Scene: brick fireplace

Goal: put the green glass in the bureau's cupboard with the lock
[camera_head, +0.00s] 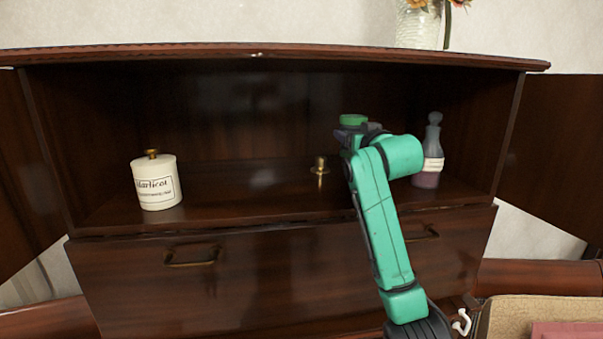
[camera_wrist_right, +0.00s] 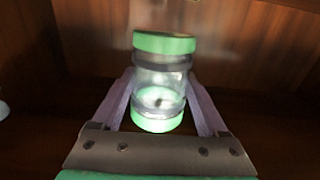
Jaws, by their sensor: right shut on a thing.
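The green glass (camera_wrist_right: 160,82) is a clear jar with a green top and a green bottom. It is upright between the fingers of my right gripper (camera_wrist_right: 161,92), which is shut on it. In the head view its green top (camera_head: 353,119) shows inside the open cupboard (camera_head: 250,204) of the dark wooden bureau, with its body hidden by my wrist. A small brass object (camera_head: 320,170), perhaps the lock, stands on the cupboard floor just left of my right gripper. Whether the glass touches the cupboard floor I cannot tell. My left gripper is not in view.
The doors (camera_head: 555,150) are open at both sides. A flower vase (camera_head: 418,26) stands on top. The cupboard floor between white jar and brass object is clear.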

